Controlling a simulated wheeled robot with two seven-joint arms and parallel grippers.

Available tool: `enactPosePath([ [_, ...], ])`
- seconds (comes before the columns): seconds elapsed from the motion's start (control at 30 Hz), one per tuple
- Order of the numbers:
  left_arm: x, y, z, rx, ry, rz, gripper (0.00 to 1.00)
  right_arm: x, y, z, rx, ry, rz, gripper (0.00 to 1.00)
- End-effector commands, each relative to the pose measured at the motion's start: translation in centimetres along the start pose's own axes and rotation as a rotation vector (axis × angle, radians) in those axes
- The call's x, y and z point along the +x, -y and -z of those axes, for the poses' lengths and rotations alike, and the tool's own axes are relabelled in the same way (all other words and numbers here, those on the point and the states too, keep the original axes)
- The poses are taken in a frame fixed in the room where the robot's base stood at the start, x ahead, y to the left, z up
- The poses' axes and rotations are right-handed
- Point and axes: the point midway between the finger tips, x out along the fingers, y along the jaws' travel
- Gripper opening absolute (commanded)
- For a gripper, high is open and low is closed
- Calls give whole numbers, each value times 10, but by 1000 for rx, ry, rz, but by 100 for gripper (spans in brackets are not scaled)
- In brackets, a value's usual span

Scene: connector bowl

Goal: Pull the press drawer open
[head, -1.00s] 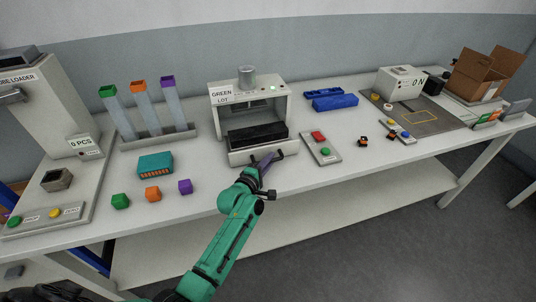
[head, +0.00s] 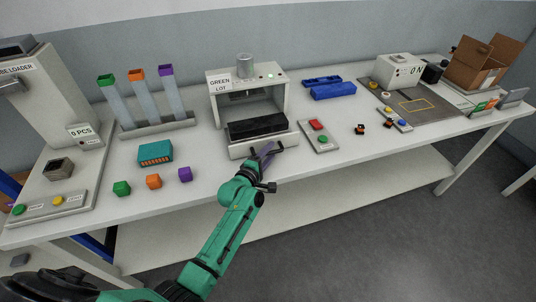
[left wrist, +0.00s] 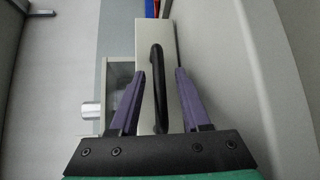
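The press (head: 282,76) is a pale frame with a "GREEN LOT" label and a metal cylinder on top. A black block (head: 257,126) lies in its opening, above the pale drawer front (head: 240,151). The left wrist view shows a dark bar handle (left wrist: 158,85) on the drawer's pale front face (left wrist: 142,45). My left gripper (head: 268,152) is at this front in the head view. In the left wrist view its purple fingers (left wrist: 160,98) are open, one on each side of the handle, with gaps visible. My right gripper is not in view.
A panel with red and green buttons (head: 320,138) stands close right of the press. Blue trays (head: 333,91) lie behind it. A teal box (head: 155,152) and green, orange and purple cubes (head: 153,181) lie to the left. Table space in front of the drawer is clear.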

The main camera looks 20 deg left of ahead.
Motion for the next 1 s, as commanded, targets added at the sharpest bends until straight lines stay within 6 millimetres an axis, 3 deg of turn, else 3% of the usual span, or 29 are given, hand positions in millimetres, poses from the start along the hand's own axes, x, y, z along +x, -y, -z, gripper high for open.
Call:
enactPosePath([
  [0.17, -13, 1, 0, -1, 0, 0, 47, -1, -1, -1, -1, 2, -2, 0],
  [0.27, -32, 1, 0, -1, -1, 2, 47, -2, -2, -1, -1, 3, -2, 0],
  [0.6, -121, 3, 0, 0, 0, 4, 47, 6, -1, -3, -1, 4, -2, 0],
  [0.7, -138, 3, 1, 1, -1, 3, 47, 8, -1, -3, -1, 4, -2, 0],
  [1.0, -146, 0, 0, 0, 0, 0, 47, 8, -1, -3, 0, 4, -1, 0],
])
